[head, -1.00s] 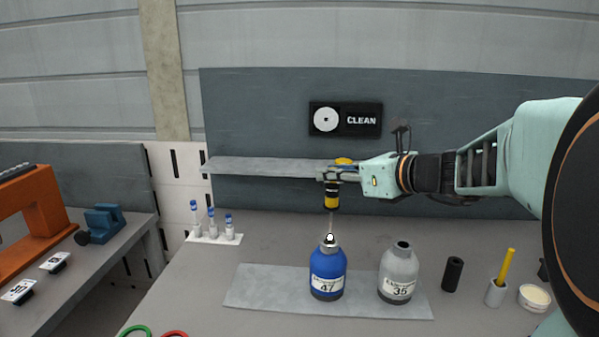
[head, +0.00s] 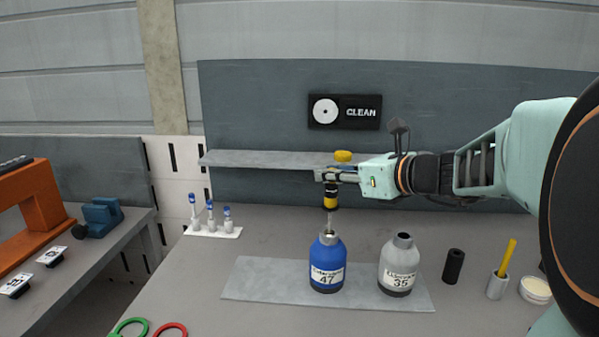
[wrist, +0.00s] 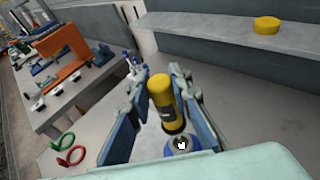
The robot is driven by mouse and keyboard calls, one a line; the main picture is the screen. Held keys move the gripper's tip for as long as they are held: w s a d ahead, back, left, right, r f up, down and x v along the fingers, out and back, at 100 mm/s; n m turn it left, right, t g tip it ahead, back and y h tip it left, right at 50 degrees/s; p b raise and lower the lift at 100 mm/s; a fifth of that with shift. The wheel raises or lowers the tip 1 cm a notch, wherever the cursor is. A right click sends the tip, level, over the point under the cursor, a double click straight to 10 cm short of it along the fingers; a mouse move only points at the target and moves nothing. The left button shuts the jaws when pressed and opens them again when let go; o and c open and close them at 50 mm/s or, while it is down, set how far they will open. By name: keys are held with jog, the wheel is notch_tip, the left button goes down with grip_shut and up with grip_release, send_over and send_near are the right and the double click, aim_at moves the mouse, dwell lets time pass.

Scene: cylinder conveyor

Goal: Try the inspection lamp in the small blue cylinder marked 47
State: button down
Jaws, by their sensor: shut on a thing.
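The blue cylinder marked 47 (head: 327,265) stands upright on a grey mat (head: 255,280). My gripper (head: 333,176) is shut on the inspection lamp (head: 330,194), which has a yellow and black body and a thin stem pointing down. The lamp is upright above the cylinder, and the lower end of its stem is at the cylinder's neck, its tip out of sight there. In the wrist view the lamp (wrist: 164,98) is between the two fingers, with the top of the blue cylinder (wrist: 184,146) just beyond it.
A grey cylinder marked 35 (head: 398,266) stands close on the right. Further right are a black cylinder (head: 453,266), a cup with a yellow stick (head: 498,285) and a round tub (head: 535,290). A shelf (head: 260,159) with a yellow round piece (head: 343,156) is behind my gripper.

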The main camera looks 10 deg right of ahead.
jog(key=shift+f+b, duration=1.15)
jog(key=shift+f, duration=0.3)
jog(key=shift+r, duration=0.2)
dwell(0.4)
jog(key=shift+r+p, duration=4.45)
jog(key=shift+r, duration=0.45)
jog(key=shift+f, duration=0.1)
